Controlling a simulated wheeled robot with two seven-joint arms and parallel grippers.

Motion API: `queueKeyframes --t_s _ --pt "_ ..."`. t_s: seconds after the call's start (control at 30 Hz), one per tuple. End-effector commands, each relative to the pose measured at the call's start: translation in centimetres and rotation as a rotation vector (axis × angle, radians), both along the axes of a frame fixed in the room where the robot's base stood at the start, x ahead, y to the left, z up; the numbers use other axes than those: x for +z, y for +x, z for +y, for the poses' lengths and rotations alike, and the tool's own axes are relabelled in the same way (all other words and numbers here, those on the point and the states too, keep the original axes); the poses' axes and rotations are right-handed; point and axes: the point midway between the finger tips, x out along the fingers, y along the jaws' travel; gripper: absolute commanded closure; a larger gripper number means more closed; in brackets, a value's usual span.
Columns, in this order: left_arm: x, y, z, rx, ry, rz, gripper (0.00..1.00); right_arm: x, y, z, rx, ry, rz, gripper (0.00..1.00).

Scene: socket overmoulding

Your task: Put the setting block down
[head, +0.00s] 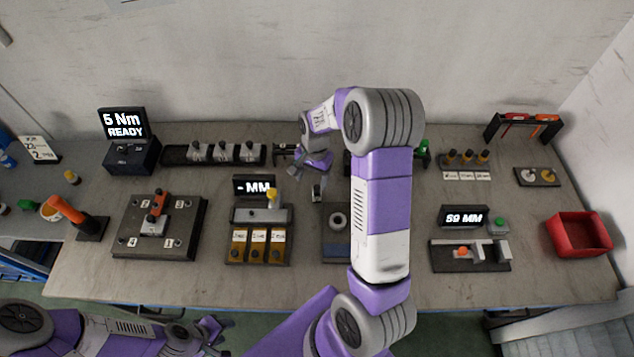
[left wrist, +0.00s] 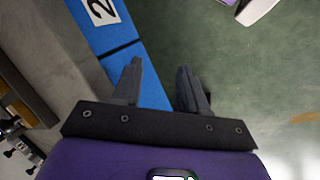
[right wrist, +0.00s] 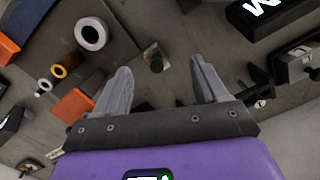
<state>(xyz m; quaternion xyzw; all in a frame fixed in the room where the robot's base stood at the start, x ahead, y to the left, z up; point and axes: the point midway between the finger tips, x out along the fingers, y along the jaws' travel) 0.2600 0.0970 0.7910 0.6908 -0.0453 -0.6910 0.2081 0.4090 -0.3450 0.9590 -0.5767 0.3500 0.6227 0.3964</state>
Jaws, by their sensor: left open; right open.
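A small dark block with a knob-like top (right wrist: 155,60), which appears to be the setting block, stands on the grey surface in the right wrist view. It lies between and beyond my right fingertips, with no clear contact. My right gripper (right wrist: 161,67) is open and points down at it; in the head view the right gripper (head: 317,184) is over the middle of the bench, partly hiding what is below. My left gripper (left wrist: 159,66) is open and empty, low beside the bench's front edge, over the floor; in the head view it is at the bottom left (head: 217,334).
A plate with a pale ring (head: 338,220) lies in front of my right gripper. A gauge with an MM display (head: 254,187) stands left of it. My right forearm hides part of the bench. A red bin (head: 579,235) sits at the right, a clamp plate (head: 188,243) at the left.

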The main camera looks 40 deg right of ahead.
Motion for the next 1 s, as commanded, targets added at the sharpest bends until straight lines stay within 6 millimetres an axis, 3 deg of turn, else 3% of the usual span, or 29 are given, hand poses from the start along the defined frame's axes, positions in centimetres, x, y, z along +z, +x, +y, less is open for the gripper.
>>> queueKeyframes --t_s 0.03,0.2,0.4,1.0 --pt "2.1 0.0 0.0 0.0 0.0 -0.001 0.57 0.1 -0.1 0.6 -0.152 0.011 0.028 0.28" --pt "5.3 0.0 0.0 -0.001 0.0 -0.001 0.57 -1.5 -0.1 0.1 -0.718 -0.022 0.067 0.28" --pt "6.9 0.0 0.0 -0.001 0.0 -0.001 0.57 -2.2 -0.1 -1.7 -1.105 -0.085 0.041 0.28" --pt "6.5 0.0 0.0 0.0 0.0 0.0 0.57 -9.4 -0.1 -1.7 -1.159 -0.092 0.035 0.28"
